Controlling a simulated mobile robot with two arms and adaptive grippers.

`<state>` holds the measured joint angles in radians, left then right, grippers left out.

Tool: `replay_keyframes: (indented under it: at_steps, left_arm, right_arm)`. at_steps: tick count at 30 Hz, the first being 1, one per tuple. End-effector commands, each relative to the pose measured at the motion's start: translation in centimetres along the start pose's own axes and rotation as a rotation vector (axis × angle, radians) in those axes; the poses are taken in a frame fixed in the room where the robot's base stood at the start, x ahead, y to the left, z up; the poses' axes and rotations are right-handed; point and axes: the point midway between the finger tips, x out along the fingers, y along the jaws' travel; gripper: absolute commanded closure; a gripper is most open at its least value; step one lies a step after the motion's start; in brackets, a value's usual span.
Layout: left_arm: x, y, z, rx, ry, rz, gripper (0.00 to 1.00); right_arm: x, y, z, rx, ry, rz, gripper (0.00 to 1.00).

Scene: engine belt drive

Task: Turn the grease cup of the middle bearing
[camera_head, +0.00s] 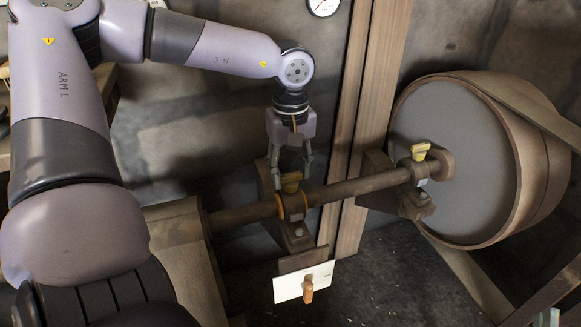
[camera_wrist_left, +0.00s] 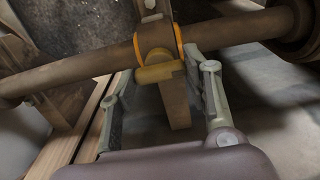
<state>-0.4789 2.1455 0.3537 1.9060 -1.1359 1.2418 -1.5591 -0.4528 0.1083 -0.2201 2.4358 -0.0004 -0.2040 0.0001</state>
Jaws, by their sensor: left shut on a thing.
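My left gripper (camera_head: 290,177) points down over the bearing (camera_head: 292,208) on the long shaft (camera_head: 345,190). Its two fingers are shut on the yellow grease cup (camera_head: 291,187) on top of that bearing, one finger on each side. In the left wrist view the grease cup (camera_wrist_left: 160,73) sits between the fingertips, beside an orange ring (camera_wrist_left: 179,45) around the shaft. A second bearing (camera_head: 416,175) to the right carries another yellow grease cup (camera_head: 420,151), standing free. My right gripper is not in view.
A big drum pulley (camera_head: 450,160) with a belt (camera_head: 535,110) stands at the right end of the shaft. A wooden post (camera_head: 365,110) and a wall are behind; a gauge (camera_head: 323,5) is at the top.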

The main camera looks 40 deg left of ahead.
Motion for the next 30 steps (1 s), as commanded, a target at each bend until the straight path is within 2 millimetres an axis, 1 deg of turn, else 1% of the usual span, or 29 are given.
replay_keyframes:
  at_steps: [11, 12, 20, 30]
  left_arm:
    - [-0.11, 0.10, -0.06, 0.007, 0.003, 0.004, 0.83]
    - [-0.11, 0.09, -0.06, 0.007, 0.003, 0.003, 0.53]
    - [-0.06, 0.04, -0.03, 0.006, 0.002, 0.002, 0.36]
    - [-0.22, 0.04, -0.02, 0.005, 0.001, 0.001, 0.35]
  right_arm:
    - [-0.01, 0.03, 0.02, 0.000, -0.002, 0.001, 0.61]
    - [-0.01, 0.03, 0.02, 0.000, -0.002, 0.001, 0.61]
    - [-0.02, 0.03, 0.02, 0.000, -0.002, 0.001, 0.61]
    - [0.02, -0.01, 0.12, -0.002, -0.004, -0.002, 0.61]
